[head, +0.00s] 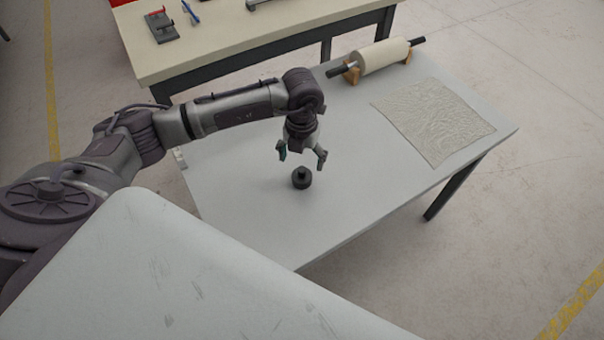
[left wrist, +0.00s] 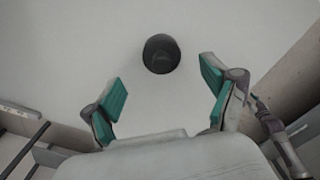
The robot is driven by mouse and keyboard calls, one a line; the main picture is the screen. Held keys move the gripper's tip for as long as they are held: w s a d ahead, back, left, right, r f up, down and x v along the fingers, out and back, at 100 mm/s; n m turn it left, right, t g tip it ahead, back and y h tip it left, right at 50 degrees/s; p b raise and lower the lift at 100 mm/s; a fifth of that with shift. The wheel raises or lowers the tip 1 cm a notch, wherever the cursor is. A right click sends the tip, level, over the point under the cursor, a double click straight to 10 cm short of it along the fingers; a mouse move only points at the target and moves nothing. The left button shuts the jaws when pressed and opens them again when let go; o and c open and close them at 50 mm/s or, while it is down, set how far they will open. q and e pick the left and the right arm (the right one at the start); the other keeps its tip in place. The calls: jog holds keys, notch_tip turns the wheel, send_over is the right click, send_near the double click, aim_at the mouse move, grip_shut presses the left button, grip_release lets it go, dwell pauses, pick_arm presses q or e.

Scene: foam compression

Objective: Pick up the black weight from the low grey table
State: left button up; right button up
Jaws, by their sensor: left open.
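The black weight (head: 301,179) stands upright on the low grey table (head: 240,215), a small cylinder with a knob on top. My left gripper (head: 301,157) is open and empty, pointing down above the weight and a little behind it in the head view. In the left wrist view the weight (left wrist: 161,54) shows as a dark round shape beyond the fingertips, between the lines of the two teal-padded fingers (left wrist: 165,92) and not touched by them. My right gripper is in neither view.
A textured foam sheet (head: 432,120) lies on the table's right side. A cream roller (head: 383,56) rests on wooden supports at the back. A cream workbench (head: 220,35) with tools stands behind. The table around the weight is clear.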

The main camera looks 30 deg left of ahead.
aim_at(302, 169)
pick_arm(q)
notch_tip(302, 169, down, 3)
jog(key=shift+f+p, duration=0.15)
jog(key=shift+p, duration=0.25)
notch_tip(302, 169, down, 3)
jog(key=shift+s+d+r, duration=0.1)
jog(key=shift+r, duration=0.1)
jog(key=shift+f, duration=0.5)
jog(key=shift+c, duration=1)
jog(key=c, duration=1.3)
grip_shut()
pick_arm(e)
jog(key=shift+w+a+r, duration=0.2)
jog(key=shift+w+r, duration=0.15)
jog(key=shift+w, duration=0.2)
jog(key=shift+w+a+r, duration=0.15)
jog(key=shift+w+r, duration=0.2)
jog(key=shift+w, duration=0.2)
